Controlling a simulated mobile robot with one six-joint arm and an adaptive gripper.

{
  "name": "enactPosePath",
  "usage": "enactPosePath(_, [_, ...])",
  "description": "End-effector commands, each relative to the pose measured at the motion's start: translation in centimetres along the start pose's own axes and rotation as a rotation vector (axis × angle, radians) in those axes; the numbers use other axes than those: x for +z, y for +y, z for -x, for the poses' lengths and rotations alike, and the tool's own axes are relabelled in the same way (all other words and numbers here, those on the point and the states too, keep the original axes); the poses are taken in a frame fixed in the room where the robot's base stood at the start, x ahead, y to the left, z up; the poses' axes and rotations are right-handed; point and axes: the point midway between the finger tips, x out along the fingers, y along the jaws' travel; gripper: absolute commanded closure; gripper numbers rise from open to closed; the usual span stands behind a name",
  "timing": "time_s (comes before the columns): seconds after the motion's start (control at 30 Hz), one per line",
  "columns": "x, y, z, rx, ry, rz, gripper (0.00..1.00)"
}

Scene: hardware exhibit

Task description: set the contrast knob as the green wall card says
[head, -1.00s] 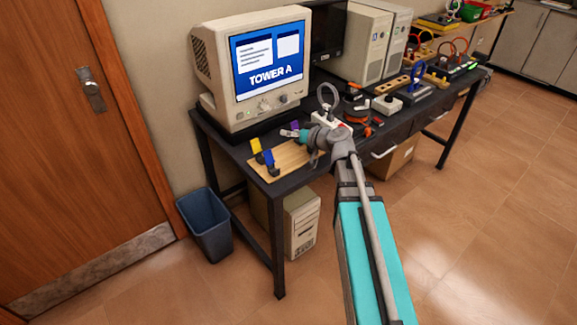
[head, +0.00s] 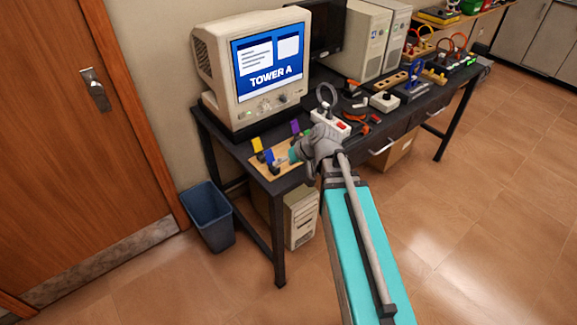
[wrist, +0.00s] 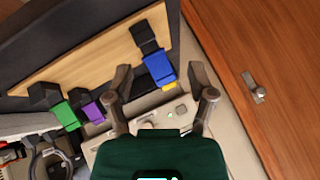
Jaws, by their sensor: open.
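The beige monitor (head: 222,105) stands on the left end of the dark table, its screen reading TOWER A. Small round knobs (head: 284,98) sit on its lower front; I cannot tell which is contrast. No green wall card shows. My gripper (wrist: 162,85) is open and empty in the wrist view. Its fingers are apart, over a beige surface (wrist: 150,120) with a small green light, seemingly the monitor front. In the head view my arm's end (head: 300,150) is over the table's front left, by the wooden board (head: 262,172), below and apart from the knobs.
The board carries upright coloured tabs: blue (wrist: 160,70), green (wrist: 66,116), purple (wrist: 93,112) and yellow (head: 257,144). A white box with a red switch (head: 341,126) stands beside my arm. A blue bin (head: 207,215) and a wooden door (head: 60,130) are at left.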

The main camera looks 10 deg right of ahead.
Motion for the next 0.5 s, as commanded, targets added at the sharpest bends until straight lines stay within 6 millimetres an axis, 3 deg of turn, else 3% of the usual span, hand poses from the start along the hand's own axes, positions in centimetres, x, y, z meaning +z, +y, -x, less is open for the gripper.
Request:
enactPosePath(0.3, [2.4,-0.6,1.1,0.079,-0.133,-0.039,0.29])
enactPosePath(0.5, [2.9,-0.6,1.3,0.099,-0.159,-0.049,0.29])
